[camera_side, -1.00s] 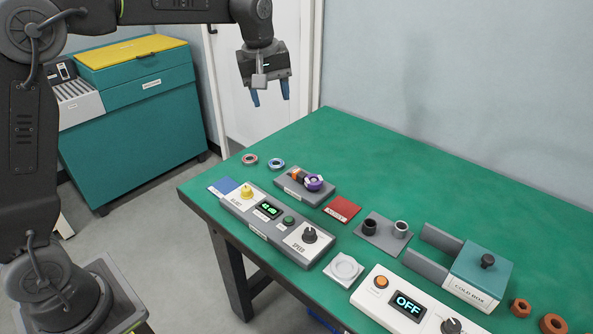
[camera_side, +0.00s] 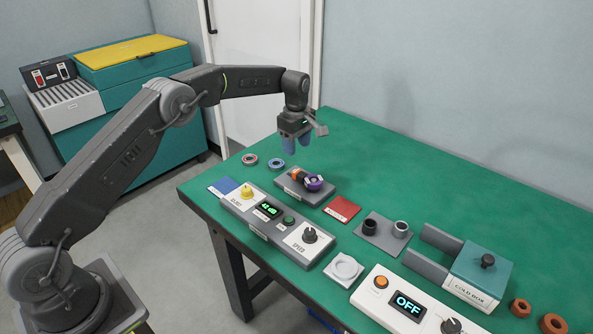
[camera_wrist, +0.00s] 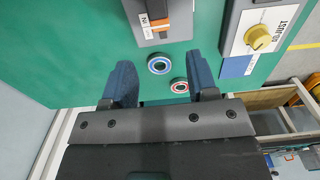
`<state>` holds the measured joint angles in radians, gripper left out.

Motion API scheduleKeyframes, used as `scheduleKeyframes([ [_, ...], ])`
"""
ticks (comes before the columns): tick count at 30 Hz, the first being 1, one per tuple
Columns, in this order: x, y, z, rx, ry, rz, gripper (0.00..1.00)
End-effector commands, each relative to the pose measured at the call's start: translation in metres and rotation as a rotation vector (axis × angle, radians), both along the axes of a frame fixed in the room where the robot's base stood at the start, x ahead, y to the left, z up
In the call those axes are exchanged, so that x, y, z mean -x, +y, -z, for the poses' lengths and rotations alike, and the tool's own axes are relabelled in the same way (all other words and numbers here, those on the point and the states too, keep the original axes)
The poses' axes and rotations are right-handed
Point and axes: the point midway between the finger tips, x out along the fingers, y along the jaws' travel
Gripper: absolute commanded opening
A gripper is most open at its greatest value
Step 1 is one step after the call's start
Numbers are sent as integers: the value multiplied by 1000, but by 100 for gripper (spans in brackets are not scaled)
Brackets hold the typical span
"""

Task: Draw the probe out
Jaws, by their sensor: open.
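A grey block (camera_side: 291,192) on the green table holds an orange piece (camera_side: 297,175) and a purple ring-shaped part (camera_side: 314,182) with a white bit. Which of these is the probe I cannot tell. In the wrist view the block (camera_wrist: 143,32) shows at the top edge, cut off by the frame, with an orange and dark part (camera_wrist: 159,22) on it. My gripper (camera_side: 297,147) is open and empty, fingers pointing down, above the table behind the block. In the wrist view its blue fingers (camera_wrist: 161,75) are spread apart, short of the block.
Two small rings, one blue (camera_wrist: 160,65) and one red (camera_wrist: 179,85), lie near my fingers. A control panel (camera_side: 268,222) with knobs stands in front of the block. A red card (camera_side: 342,209), cup holder (camera_side: 384,236) and cold box (camera_side: 478,270) stand to the right. The back table is clear.

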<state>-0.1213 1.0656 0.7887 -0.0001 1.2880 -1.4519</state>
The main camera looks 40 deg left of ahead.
Motion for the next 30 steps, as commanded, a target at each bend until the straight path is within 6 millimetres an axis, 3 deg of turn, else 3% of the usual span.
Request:
scheduleKeyframes([
  [6, 1, 0, 48, 0, 3, 1, 53],
  [12, 1, 0, 79, 0, 2, 2, 53],
  [18, 0, 0, 93, 0, 0, 2, 53],
  [27, 0, 0, 94, 0, -1, 2, 53],
  [30, 0, 0, 94, 0, -1, 2, 44],
])
